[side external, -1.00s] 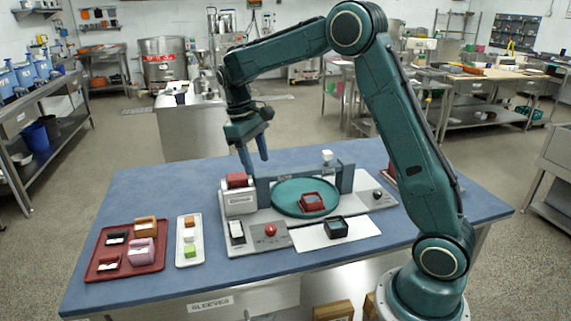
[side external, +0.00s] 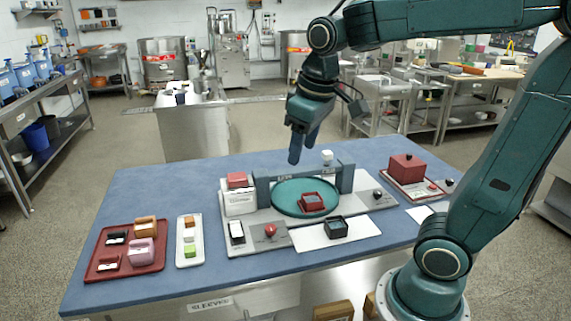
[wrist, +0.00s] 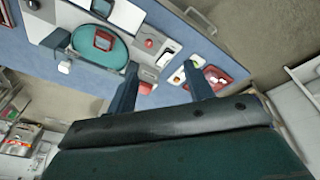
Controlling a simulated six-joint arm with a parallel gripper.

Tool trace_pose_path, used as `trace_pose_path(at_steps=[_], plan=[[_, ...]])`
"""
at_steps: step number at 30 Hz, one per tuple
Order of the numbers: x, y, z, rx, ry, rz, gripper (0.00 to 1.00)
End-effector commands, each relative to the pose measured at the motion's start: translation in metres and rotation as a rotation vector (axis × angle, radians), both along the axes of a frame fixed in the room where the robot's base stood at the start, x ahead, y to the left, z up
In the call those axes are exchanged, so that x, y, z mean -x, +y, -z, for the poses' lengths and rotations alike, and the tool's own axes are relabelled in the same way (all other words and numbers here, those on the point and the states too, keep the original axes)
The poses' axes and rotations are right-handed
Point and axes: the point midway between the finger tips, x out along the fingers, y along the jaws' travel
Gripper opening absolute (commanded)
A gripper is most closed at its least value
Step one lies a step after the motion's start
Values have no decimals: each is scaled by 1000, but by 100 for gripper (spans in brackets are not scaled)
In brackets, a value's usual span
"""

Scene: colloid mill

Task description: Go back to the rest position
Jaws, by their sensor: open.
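My gripper (side external: 302,146) hangs in the air above the back part of the blue table (side external: 145,210), over the grey arch of the machine. It is open and holds nothing. In the wrist view its two fingers (wrist: 163,83) stand apart with nothing between them but the distant table. Below it, a red square sleeve (side external: 312,202) sits on the round teal plate (side external: 285,196) of the machine; both also show in the wrist view. A dark square sleeve (side external: 336,228) sits on a white sheet (side external: 362,226) at the front.
A dark red tray (side external: 102,265) with several blocks and a white tray (side external: 182,258) with small blocks are at the left. A red box (side external: 407,168) stands on a board at the right. A grey arch (side external: 263,186) rises from the machine. The air around my gripper is clear.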

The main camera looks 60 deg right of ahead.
Motion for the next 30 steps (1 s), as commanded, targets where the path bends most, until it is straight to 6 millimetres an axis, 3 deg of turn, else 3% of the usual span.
trace_pose_path(at_steps=[6,15,21,30], plan=[[39,14,1,-21,-101,-6,52],[82,30,14,-60,-222,-13,52],[96,36,21,-77,-263,-16,52],[98,37,23,-80,-268,-15,52]])
